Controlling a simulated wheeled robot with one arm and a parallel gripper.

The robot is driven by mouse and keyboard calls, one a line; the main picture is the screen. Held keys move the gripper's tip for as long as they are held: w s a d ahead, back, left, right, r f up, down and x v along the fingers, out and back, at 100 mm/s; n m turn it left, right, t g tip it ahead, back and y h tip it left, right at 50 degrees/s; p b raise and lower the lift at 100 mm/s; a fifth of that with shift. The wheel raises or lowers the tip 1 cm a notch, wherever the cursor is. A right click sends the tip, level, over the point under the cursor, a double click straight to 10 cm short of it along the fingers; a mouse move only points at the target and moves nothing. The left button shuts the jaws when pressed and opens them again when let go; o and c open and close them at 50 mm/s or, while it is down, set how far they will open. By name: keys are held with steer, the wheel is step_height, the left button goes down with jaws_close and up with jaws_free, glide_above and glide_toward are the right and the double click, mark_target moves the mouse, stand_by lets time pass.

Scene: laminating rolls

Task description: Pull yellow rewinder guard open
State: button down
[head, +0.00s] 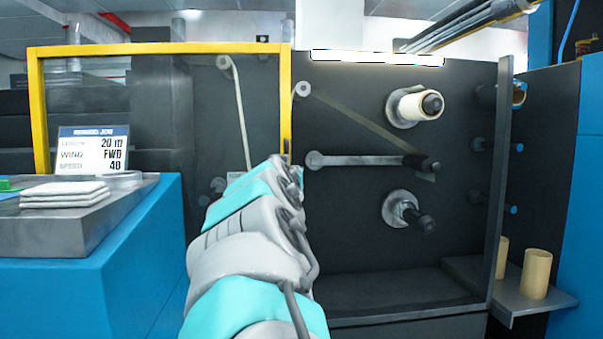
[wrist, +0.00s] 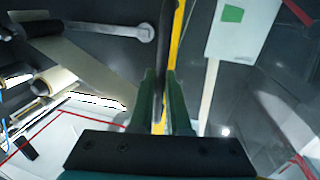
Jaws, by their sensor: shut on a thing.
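The yellow rewinder guard (head: 160,48) is a yellow frame around a see-through panel, standing upright across the left part of the machine in the head view. Its yellow edge post also shows in the wrist view (wrist: 178,35). A dark upright handle bar (wrist: 165,35) runs along that post. My gripper (wrist: 160,100) has its two green fingers closed on the dark bar, one on each side. In the head view my gripper is at the guard's right post, and my own arm mostly hides it and the post's lower part.
Right of the guard, the dark machine face bears a cream roll (head: 413,105), a roller arm (head: 370,161) and a spindle (head: 405,210). Cardboard cores (head: 536,274) stand on a shelf at right. A blue cabinet (head: 95,260) with a sign (head: 93,150) stands at left.

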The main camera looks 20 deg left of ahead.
steer(key=shift+s+a+r, duration=0.1)
steer(key=shift+s+a, duration=0.15)
steer(key=shift+a, duration=0.25)
steer(key=shift+s+a+r, duration=0.1)
steer(key=shift+s+a, duration=0.1)
steer(key=shift+a, duration=0.3)
steer(key=c, duration=0.9)
jaws_free()
steer(key=shift+f, duration=0.1)
